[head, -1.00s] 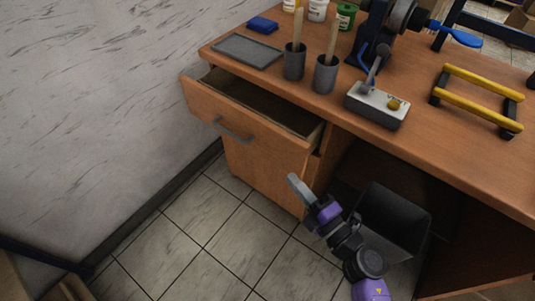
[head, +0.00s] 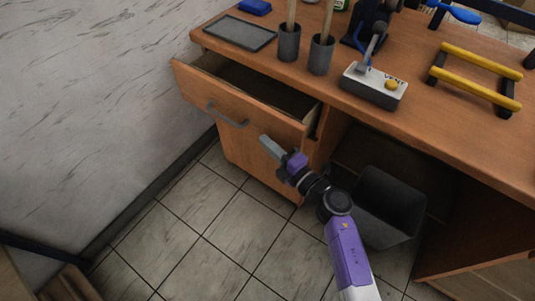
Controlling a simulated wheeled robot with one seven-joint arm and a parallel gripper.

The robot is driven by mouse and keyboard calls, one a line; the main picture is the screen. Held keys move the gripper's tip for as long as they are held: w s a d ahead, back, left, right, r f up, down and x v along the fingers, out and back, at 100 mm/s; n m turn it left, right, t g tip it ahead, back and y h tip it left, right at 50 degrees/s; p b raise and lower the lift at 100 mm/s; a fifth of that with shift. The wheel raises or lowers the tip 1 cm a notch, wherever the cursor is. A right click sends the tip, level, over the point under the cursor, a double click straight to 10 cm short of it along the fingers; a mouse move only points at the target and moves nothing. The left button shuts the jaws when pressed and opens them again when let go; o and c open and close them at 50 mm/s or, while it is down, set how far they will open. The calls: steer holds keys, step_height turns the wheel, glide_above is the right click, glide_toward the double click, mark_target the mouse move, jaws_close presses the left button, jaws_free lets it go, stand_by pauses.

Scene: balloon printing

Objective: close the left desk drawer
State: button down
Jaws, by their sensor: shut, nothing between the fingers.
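The left desk drawer (head: 238,110) is a wooden drawer pulled partly out below the desktop, its dark inside showing. Its grey bar handle (head: 229,118) is on the front panel. My gripper (head: 267,144) is shut and empty. In the picture it lies just right of and below the handle, over the lower right of the drawer front. I cannot tell whether it touches the drawer. The wooden desk (head: 430,130) holds the drawer.
On the desktop are a grey tray (head: 239,33), two dark cups (head: 289,43) with sticks, a grey control box (head: 374,86) and a yellow-barred rack (head: 475,80). A dark bin (head: 388,205) stands under the desk. A wall (head: 90,110) is at left. Tiled floor (head: 190,235) is clear.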

mark_target(295, 114)
steer(key=shift+w+d, duration=0.4)
steer(key=shift+w, duration=0.05)
steer(key=w+d+b, duration=0.1)
steer(key=w+d, duration=0.1)
steer(key=w, duration=0.1)
steer(key=w+d+b, duration=0.1)
steer(key=w+d, duration=0.2)
steer(key=w+d+b, duration=0.1)
steer(key=w+d, duration=0.1)
steer(key=w, duration=0.1)
steer(key=shift+w+d+f, duration=0.1)
steer(key=shift+w+d, duration=0.1)
steer(key=shift+w, duration=0.1)
steer(key=shift+w+d, duration=0.25)
steer(key=shift+d, duration=0.05)
